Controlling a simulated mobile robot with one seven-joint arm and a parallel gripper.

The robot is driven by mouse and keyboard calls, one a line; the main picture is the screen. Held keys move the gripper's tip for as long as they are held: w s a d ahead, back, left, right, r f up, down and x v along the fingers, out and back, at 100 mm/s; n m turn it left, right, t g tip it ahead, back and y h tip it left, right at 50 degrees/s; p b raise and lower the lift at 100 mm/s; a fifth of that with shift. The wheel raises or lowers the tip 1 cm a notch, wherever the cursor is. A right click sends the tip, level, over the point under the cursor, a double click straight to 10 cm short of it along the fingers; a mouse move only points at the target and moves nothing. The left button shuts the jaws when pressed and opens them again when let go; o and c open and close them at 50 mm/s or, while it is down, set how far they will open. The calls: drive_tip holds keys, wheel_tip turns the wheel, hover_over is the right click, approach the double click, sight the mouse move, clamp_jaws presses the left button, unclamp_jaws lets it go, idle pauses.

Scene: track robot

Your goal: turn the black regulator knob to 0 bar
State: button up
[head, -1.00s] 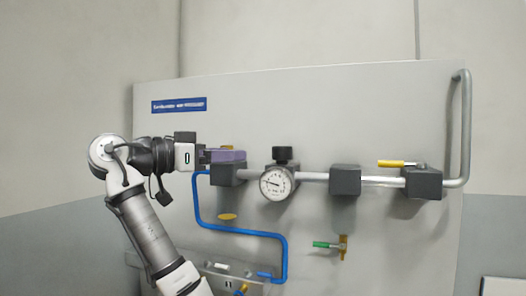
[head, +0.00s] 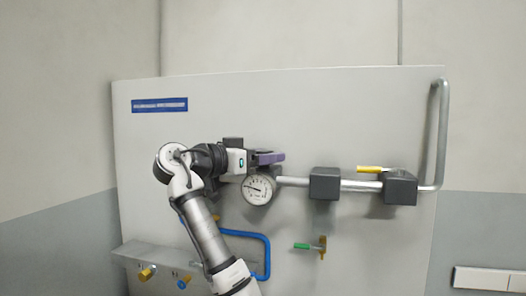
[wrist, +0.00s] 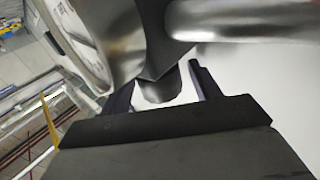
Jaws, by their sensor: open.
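My gripper (head: 270,157) is open at the regulator, its purple fingers level with the spot just above the gauge. In the wrist view, the black regulator knob (wrist: 160,88) sits between my two fingers, which stand either side of it with a gap at least on the right. In the head view the knob is hidden behind my fingers. The round white gauge (head: 257,189) hangs just below; its needle points left and slightly up, and its numbers are too small to read. The gauge also shows, cut off, in the wrist view (wrist: 88,38).
A grey pipe (head: 355,185) runs right from the regulator through a dark block (head: 325,183) to a yellow-handled valve (head: 380,169). A green-handled valve (head: 302,246) is below. A blue hose (head: 264,243) runs behind my arm. A ledge (head: 140,254) juts out at lower left.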

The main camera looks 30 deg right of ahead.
drive_tip(key=shift+c, duration=0.2)
drive_tip(key=c, duration=0.9)
drive_tip(key=shift+f+n+t+b, duration=0.2)
drive_tip(key=shift+n+t+b, duration=0.1)
drive_tip(key=shift+t+b, duration=0.3)
drive_tip(key=n+t+b, duration=0.2)
drive_tip(key=shift+f+t+y, duration=0.1)
drive_tip(key=shift+t+y, duration=0.2)
drive_tip(key=shift+t, duration=0.1)
drive_tip(key=n+t+b, duration=0.1)
drive_tip(key=t, duration=0.1)
drive_tip(key=n+t+y+b, duration=0.1)
drive_tip(key=t, duration=0.1)
drive_tip(key=shift+n+y, duration=0.3)
drive_tip(key=n+t+y, duration=0.4)
drive_tip(key=t, duration=0.1)
drive_tip(key=shift+r, duration=0.3)
drive_tip(key=shift+d+n+t+y, duration=0.1)
drive_tip(key=shift+n+t+y, duration=1.4)
drive_tip(key=shift+n+y, duration=0.75)
drive_tip(key=shift+y, duration=0.55)
